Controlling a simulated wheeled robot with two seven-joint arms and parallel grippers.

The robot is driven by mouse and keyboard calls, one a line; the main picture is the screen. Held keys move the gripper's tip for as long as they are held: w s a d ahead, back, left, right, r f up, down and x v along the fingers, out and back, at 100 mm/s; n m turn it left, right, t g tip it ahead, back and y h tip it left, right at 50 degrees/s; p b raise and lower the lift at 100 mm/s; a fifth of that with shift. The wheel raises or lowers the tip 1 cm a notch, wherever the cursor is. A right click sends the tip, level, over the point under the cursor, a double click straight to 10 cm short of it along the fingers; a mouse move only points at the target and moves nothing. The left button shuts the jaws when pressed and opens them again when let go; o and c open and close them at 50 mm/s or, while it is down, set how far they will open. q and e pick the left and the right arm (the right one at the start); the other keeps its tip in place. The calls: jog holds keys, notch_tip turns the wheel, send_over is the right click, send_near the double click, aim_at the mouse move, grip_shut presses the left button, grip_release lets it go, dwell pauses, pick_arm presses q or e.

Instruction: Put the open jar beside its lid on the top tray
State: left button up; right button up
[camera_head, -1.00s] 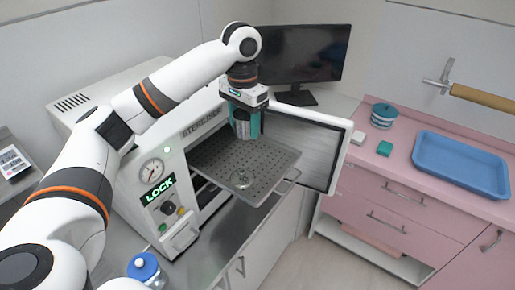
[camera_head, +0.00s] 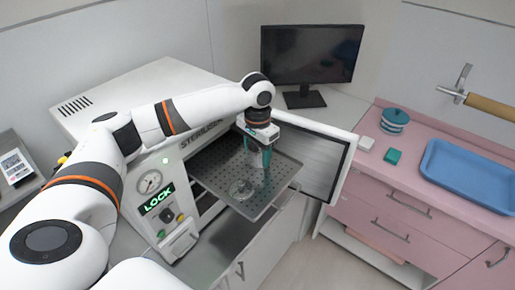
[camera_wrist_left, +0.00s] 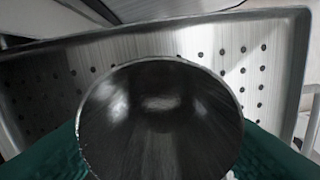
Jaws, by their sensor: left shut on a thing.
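My left gripper (camera_head: 259,160) is over the perforated top tray (camera_head: 205,174) that sticks out of the sterilizer, its teal fingers pointing down. It is shut on the open jar (camera_wrist_left: 160,120), whose round mouth and dark inside fill the middle of the left wrist view. In the head view the jar is mostly hidden by the fingers. A clear round glass lid (camera_head: 241,188) lies on the tray just left of and nearer than the fingers. I cannot tell whether the jar's bottom touches the tray. My right gripper is not in view.
The sterilizer (camera_head: 130,95) shows LOCK, with its door (camera_head: 315,160) open at the right of the tray. A monitor (camera_head: 310,55) stands behind.

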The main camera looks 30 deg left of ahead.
pick_arm(q)
jog(key=shift+s+f, duration=0.1)
jog(key=shift+s, duration=0.05)
jog(key=o, duration=1.1)
jog(key=shift+c, duration=0.2)
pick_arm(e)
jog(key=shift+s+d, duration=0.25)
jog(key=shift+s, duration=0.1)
pick_arm(q)
notch_tip(320, 180, up, 12)
jog(key=b, duration=0.4)
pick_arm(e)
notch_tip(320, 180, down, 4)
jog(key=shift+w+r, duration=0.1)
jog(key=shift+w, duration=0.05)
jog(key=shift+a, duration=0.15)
